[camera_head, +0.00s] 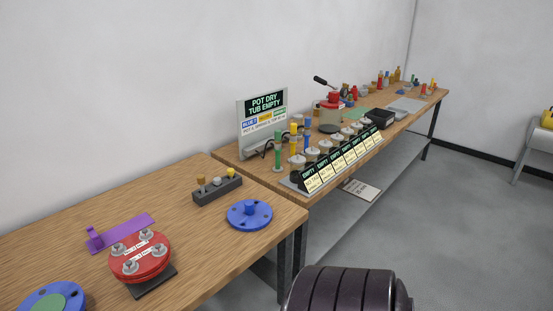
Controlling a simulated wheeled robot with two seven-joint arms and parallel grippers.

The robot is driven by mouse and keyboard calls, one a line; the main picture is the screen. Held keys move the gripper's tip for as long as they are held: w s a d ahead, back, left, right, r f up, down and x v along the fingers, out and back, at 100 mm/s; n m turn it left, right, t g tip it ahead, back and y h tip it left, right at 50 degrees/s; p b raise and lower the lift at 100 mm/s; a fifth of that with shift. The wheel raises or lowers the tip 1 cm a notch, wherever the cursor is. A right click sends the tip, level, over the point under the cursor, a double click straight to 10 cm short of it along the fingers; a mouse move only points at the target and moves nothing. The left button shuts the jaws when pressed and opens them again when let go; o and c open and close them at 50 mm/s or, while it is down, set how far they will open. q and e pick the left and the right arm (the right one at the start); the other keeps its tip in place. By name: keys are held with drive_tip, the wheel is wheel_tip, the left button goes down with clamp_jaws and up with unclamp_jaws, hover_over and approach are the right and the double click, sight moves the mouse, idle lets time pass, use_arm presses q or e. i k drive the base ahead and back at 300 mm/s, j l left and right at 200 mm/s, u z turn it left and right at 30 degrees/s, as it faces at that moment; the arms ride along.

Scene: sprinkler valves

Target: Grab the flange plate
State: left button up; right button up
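A round blue flange plate (250,214) with a raised centre hub and small holes lies flat near the front right corner of the near wooden table (185,182). A second blue disc (48,301) with a green centre is cut off at the lower left edge of the picture. A red round flange (140,264) with several bolts and white labels sits on a dark square base between them. I cannot tell for certain which disc is the task's flange plate. Neither of my grippers is in view.
A purple tool (122,232) lies behind the red flange. A dark block with small pegs (217,191) stands behind the blue plate. A farther table holds a sign (263,122), a row of labelled stations (340,161) and a red-topped device (330,112).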

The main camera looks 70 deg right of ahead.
sight(255, 215)
drive_tip(key=z, duration=1.95)
